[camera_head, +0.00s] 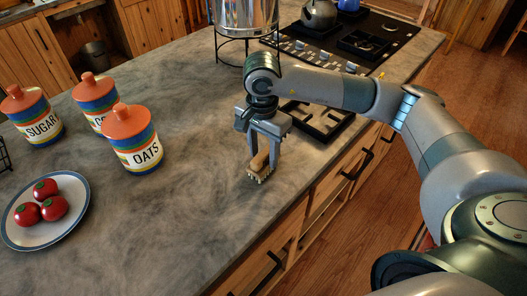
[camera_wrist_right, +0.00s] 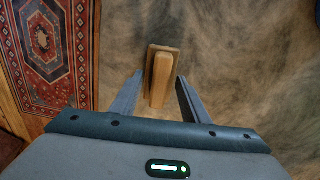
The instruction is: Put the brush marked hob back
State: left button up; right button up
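A small wooden brush (camera_head: 259,163) with pale bristles is at the grey counter near its front edge. No marking on it is readable. My right gripper (camera_head: 263,160) points down over the brush, with one finger on each side of it. In the right wrist view, the brush (camera_wrist_right: 161,78) lies between and just beyond the fingertips of the gripper (camera_wrist_right: 161,76), with narrow gaps showing beside it; the fingers look open. A dark compartmented tray (camera_head: 322,122) is behind the gripper, partly hidden by my arm. My left gripper is not in view.
Striped canisters, including sugar (camera_head: 36,118) and oats (camera_head: 131,141), and a plate (camera_head: 75,227) of tomatoes stand at left. A metal pot (camera_head: 245,18) on a stand and a black hob (camera_head: 345,42) are at the back. The counter between plate and gripper is clear.

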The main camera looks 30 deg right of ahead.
jog(key=shift+r, duration=0.1)
jog(key=shift+r+b, duration=0.3)
jog(key=shift+r, duration=0.25)
pick_arm(q)
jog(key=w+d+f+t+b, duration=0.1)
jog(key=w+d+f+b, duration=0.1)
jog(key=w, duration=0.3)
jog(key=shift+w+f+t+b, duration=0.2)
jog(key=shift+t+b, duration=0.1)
jog(key=shift+b, duration=0.3)
pick_arm(e)
notch_tip(320, 180, up, 16)
jog(key=shift+s+a, duration=0.15)
jog(key=shift+a, duration=0.05)
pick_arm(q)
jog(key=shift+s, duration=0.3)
